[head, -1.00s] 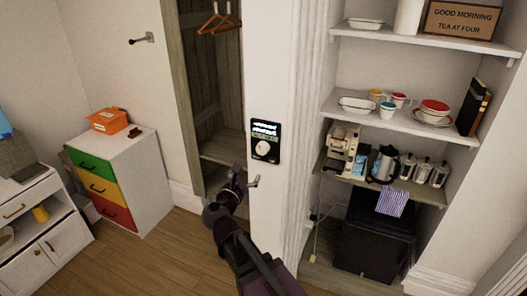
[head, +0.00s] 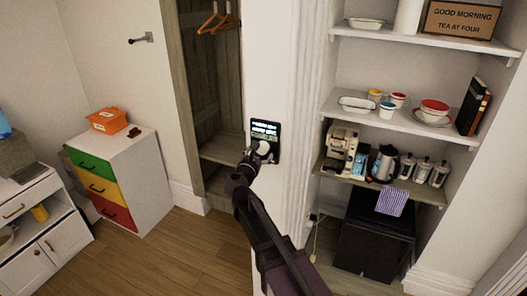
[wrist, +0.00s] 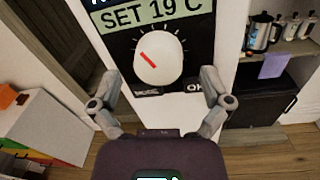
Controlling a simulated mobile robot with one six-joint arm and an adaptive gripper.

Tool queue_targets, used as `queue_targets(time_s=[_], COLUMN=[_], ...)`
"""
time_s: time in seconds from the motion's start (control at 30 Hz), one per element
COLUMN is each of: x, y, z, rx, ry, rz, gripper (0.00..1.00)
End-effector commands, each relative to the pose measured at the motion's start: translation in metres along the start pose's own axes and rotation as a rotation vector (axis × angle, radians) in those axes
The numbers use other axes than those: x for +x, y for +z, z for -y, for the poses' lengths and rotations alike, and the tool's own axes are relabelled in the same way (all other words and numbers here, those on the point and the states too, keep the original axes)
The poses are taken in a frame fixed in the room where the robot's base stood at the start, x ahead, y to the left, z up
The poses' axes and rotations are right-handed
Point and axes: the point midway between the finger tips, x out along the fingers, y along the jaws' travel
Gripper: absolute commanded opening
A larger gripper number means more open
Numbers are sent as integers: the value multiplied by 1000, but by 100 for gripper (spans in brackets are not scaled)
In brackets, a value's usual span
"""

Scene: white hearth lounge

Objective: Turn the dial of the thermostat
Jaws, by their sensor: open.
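The thermostat (head: 265,130) is a black panel on the white wall post, with a lit display at its top. In the wrist view its display (wrist: 150,14) reads "SET 19 C". Its round white dial (wrist: 159,60) has a red mark pointing to the upper left, with tick marks around it. An "OK" button (wrist: 195,87) sits at the lower right of the panel. My gripper (wrist: 160,88) is open, with one finger to each side of the dial and slightly below it in the picture. In the head view my gripper (head: 259,155) covers the panel's lower part.
To the right are shelves (head: 400,122) with cups, bowls and a kettle (head: 384,163). To the left stand an open wooden closet (head: 211,110) and a white cabinet with coloured drawers (head: 97,183). The wooden floor (head: 185,250) in front is clear.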

Motion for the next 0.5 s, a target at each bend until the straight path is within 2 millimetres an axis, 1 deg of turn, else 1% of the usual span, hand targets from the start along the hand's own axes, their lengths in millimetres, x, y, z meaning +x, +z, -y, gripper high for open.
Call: queue_targets(time_s=[0.03, 0.2, 0.5], x=[6, 14, 15], y=[0, 0, 0], z=[-1, 0, 0], rx=[0, 0, 0], ry=[0, 0, 0], rz=[0, 0, 0], gripper=[98, 98, 98])
